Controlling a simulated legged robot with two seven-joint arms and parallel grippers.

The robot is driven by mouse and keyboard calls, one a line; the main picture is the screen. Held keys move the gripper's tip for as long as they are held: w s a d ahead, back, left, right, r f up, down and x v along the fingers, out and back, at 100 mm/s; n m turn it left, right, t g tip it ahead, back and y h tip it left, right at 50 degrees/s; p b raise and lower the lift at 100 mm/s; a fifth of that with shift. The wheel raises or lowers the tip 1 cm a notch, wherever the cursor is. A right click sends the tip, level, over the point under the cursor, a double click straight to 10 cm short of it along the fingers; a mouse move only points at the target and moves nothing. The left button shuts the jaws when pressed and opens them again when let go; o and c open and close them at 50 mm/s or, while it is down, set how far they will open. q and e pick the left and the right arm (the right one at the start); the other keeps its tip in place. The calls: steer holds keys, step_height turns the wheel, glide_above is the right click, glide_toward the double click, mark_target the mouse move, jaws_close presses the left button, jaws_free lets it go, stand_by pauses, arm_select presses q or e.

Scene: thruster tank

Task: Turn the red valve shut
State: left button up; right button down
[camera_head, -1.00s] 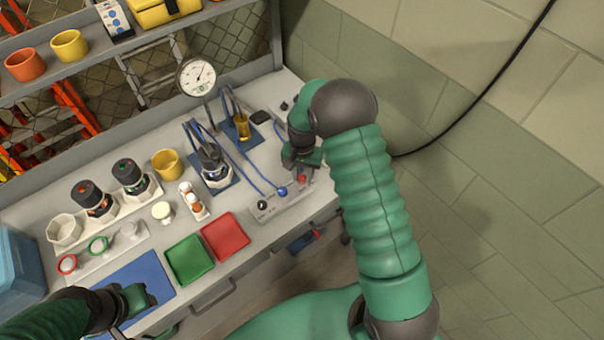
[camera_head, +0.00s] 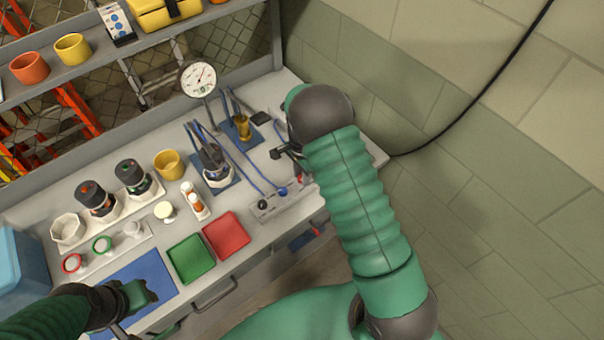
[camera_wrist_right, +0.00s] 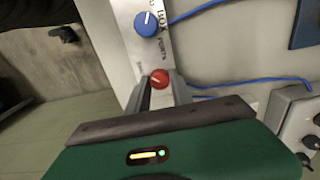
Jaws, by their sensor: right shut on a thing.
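The red valve (camera_wrist_right: 159,78) is a small round knob with a white mark on a pale panel (camera_wrist_right: 124,17) in the right wrist view. My right gripper (camera_wrist_right: 160,92) is shut on it, with one finger on each side. In the head view the forearm and wrist hide most of this gripper, and only a bit of red shows by the panel's right end. A blue valve knob (camera_wrist_right: 147,24) sits further along the panel and also shows in the head view (camera_head: 282,191). My left gripper (camera_head: 139,297) hangs over the blue mat, its jaws unclear.
A blue hose (camera_wrist_right: 205,8) runs from beside the blue knob. A round gauge (camera_head: 198,78) stands at the bench's back. Green (camera_head: 190,258) and red (camera_head: 227,235) trays lie left of the panel. The tiled wall (camera_head: 450,150) bounds the right side.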

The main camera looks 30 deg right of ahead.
steer(key=shift+w, duration=0.1)
stand_by(0.4)
steer(key=c, duration=1.1)
jaws_free()
steer(key=shift+r, duration=0.1)
step_height(320, 180, up, 16)
steer(key=shift+r+b, duration=0.25)
steer(key=shift+b, duration=0.55)
steer(key=s+a+f+n+t, duration=0.1)
steer(key=s+a+n, duration=0.2)
steer(key=s+n, duration=0.2)
steer(key=s+a+f+n, duration=0.1)
steer(key=s+a+n, duration=0.3)
steer(key=s+n, duration=0.1)
steer(key=s+a+f+n+t, duration=0.1)
steer(key=s+a+f+n, duration=0.1)
steer(key=s+a+n, duration=0.2)
steer(key=shift+s+a+n+t, duration=0.15)
steer(key=shift+s+n, duration=0.4)
steer(key=shift+n, duration=0.2)
steer(key=shift+s+a+n+t, duration=0.1)
steer(key=shift+s+n+t, duration=0.05)
steer(key=shift+s+n, duration=0.5)
